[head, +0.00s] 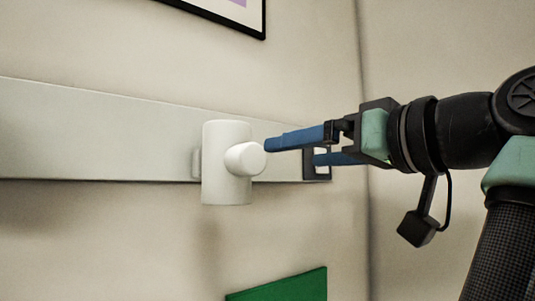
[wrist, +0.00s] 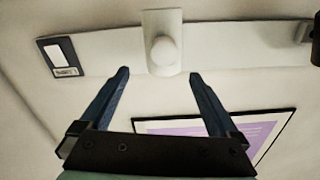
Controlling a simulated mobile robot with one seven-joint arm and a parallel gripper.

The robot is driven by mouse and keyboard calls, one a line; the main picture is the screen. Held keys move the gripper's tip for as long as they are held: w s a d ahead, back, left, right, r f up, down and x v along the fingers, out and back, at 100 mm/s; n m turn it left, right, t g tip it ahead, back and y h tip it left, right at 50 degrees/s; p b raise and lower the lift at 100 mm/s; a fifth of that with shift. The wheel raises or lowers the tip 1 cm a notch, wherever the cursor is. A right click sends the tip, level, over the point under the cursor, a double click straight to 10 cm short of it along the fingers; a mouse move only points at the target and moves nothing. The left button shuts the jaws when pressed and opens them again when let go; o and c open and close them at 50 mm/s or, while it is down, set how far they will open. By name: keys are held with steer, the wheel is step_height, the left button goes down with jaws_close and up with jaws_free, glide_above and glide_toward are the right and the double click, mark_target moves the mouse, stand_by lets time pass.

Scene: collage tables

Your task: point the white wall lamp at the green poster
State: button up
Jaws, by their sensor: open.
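The white wall lamp (head: 222,185) is an upright cylinder on the wall, with a short round knob (head: 245,158) sticking out of its front. In the wrist view the lamp (wrist: 152,25) is at the top middle, with the knob (wrist: 164,52) facing the camera. The green poster (head: 285,288) is low on the wall, below and right of the lamp, cut off by the frame's bottom edge. My gripper (head: 291,153) is open and empty, just right of the knob in the head view. In the wrist view its blue fingers (wrist: 159,73) are spread, with the knob beyond the gap between them.
A pale horizontal panel (head: 100,130) runs along the wall behind the lamp. A dark-framed plate (head: 310,175) is at its right end, behind my fingers. A framed purple poster (wrist: 180,140) hangs on the wall. A dark object (wrist: 304,33) sits at the wrist view's right edge.

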mark_target(254, 155)
steer(key=p+x, duration=0.2)
steer(key=x, duration=0.1)
steer(key=p+x, duration=0.2)
steer(key=x, duration=0.2)
steer(key=p+x, duration=0.3)
steer(key=x, duration=0.1)
steer(key=shift+a+r, duration=0.2)
steer(key=shift+a, duration=0.3)
steer(key=shift+w+a+f+p, duration=0.1)
steer(key=shift+w+a+p, duration=0.15)
steer(key=shift+w+p, duration=0.05)
steer(key=shift+w+d+f, duration=0.1)
steer(key=shift+w, duration=0.05)
steer(key=c, duration=0.6)
jaws_close()
